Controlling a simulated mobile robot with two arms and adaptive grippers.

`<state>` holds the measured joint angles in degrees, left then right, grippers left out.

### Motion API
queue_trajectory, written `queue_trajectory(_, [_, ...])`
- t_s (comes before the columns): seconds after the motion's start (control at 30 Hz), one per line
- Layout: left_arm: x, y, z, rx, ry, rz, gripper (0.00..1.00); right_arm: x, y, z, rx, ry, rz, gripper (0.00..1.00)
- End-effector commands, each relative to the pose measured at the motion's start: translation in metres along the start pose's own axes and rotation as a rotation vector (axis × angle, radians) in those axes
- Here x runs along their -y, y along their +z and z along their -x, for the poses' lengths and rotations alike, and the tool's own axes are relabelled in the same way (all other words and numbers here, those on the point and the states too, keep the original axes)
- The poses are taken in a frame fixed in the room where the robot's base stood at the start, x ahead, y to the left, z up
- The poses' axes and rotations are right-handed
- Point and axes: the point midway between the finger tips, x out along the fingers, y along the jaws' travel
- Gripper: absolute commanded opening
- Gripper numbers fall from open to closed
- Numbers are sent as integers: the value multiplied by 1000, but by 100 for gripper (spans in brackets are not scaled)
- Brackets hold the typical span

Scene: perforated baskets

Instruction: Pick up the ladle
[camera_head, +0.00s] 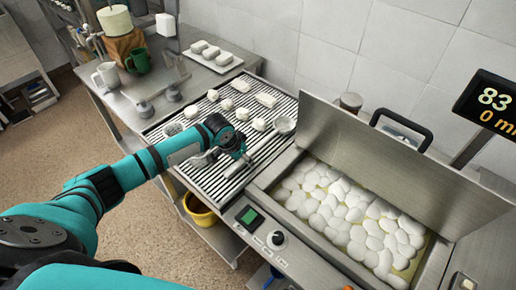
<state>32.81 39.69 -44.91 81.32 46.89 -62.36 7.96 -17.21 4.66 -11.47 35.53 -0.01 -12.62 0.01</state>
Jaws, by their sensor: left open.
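The ladle lies on the slatted draining rack, its round metal bowl (284,125) toward the fryer and its long handle running down and left across the slats. My left gripper (240,151) is open, above the rack beside the ladle's handle. I cannot tell whether its fingers touch the handle. The arm hides part of the rack. My right gripper is not in view.
White pieces lie on the rack (227,104). A vat (270,184) full of white pieces stands to the right, with a raised metal lid (380,160) behind it. A yellow bucket (199,211) is below.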

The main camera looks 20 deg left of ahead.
Motion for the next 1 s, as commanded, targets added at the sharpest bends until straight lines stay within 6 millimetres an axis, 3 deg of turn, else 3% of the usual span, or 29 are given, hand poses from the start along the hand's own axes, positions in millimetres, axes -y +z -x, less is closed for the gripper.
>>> queue_trajectory(0.1, [0,0,0,0,0,0,46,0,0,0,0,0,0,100])
queue_trajectory(0.47, [0,0,0,1,1,0,0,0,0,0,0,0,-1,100])
queue_trajectory(0.83, [0,-3,5,-2,0,-3,0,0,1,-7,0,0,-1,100])
queue_trajectory(1.0, [0,-15,33,-6,-1,-2,0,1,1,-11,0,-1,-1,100])
